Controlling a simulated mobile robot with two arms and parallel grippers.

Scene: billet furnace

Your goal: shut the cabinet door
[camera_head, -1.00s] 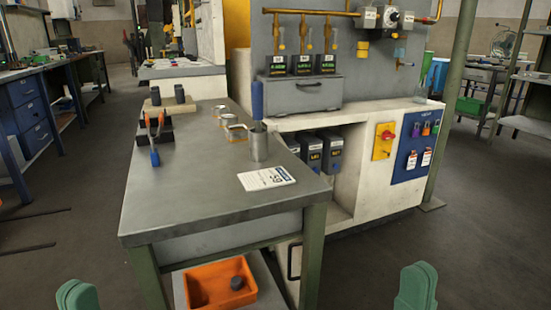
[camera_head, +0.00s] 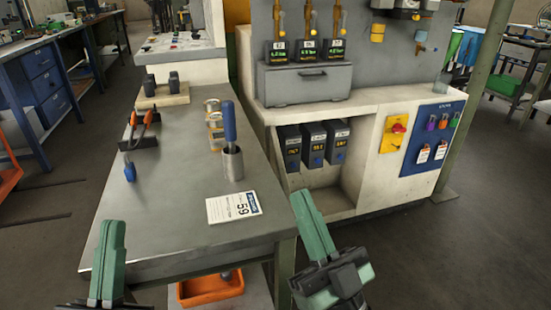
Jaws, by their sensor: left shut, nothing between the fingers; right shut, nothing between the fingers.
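The cabinet (camera_head: 392,120) is a pale block under the grey panel. Its front compartment is open, with dark labelled boxes (camera_head: 314,145) standing inside. I cannot clearly make out its door now; the area low beside the bench leg is largely covered by the bench and my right gripper. My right gripper (camera_head: 305,205) has green fingers, shut and empty, and shows in front of the cabinet's lower left, by the bench corner. My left gripper (camera_head: 111,230) is shut and empty, at the bench's front left corner.
A metal bench (camera_head: 180,215) stands left of the cabinet, holding a metal cup (camera_head: 233,165) with a blue-handled tool, a card (camera_head: 233,207) and pliers. An orange bin (camera_head: 210,289) sits below.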

